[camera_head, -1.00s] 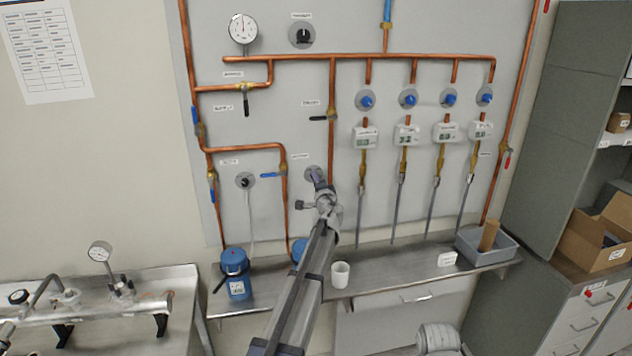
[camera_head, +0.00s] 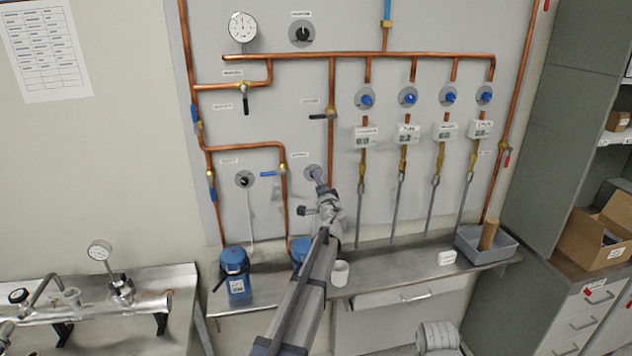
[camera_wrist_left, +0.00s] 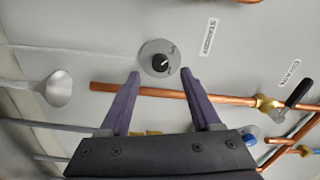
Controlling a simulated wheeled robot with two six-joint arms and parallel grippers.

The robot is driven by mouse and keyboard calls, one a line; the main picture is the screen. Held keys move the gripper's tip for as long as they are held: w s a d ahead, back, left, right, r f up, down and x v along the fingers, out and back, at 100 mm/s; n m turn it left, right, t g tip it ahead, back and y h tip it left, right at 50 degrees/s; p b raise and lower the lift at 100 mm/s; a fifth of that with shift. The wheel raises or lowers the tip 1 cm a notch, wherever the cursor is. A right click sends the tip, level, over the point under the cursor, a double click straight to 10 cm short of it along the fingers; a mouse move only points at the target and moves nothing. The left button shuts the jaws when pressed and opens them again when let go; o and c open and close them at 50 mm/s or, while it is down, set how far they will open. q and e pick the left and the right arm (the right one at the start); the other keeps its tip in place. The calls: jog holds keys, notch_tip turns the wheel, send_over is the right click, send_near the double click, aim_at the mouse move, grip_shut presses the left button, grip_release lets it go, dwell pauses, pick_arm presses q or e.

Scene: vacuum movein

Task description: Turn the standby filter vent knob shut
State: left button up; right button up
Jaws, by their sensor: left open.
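A small black knob (camera_wrist_left: 160,63) on a round grey plate is ahead of my left gripper (camera_wrist_left: 161,77) in the left wrist view. The label beside it appears to read "standby". A white mark on the knob points to the picture's upper right. In the head view its plate (camera_head: 309,169) is mostly hidden by my left gripper (camera_head: 319,178), which reaches up to the wall panel. The left gripper is open, its two purple fingers on either side of the knob's line, with nothing visibly held. I cannot tell whether they touch the panel. My right gripper is out of view.
A copper pipe with a black-handled valve (camera_head: 325,116) runs just right of the knob. Blue canisters (camera_head: 236,275) and a white cup (camera_head: 340,273) stand on the shelf below.

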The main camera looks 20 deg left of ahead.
pick_arm(q)
jog(key=v, duration=0.4)
jog(key=s+d+f+n+g+h, duration=0.25)
jog(key=s+d+f, duration=0.35)
jog(key=s, duration=0.3)
jog(key=s+d+f+n+g+h, duration=0.1)
jog(key=s+d+f+n+g, duration=0.1)
jog(key=s+d+f+g, duration=0.35)
jog(key=s+d+f+n+g+h, duration=0.1)
jog(key=s+d+f+n+g, duration=0.1)
jog(key=s+d+f, duration=0.65)
jog(key=s+d+f+m+g+h, duration=0.1)
jog(key=s+d, duration=0.3)
jog(key=s, duration=0.6)
jog(key=s+d+g+h, duration=0.3)
jog(key=s+d+g, duration=0.1)
jog(key=s, duration=0.6)
jog(key=shift+d+f+m+h, duration=0.35)
jog(key=shift+d+f, duration=0.05)
jog(key=shift+d, duration=0.25)
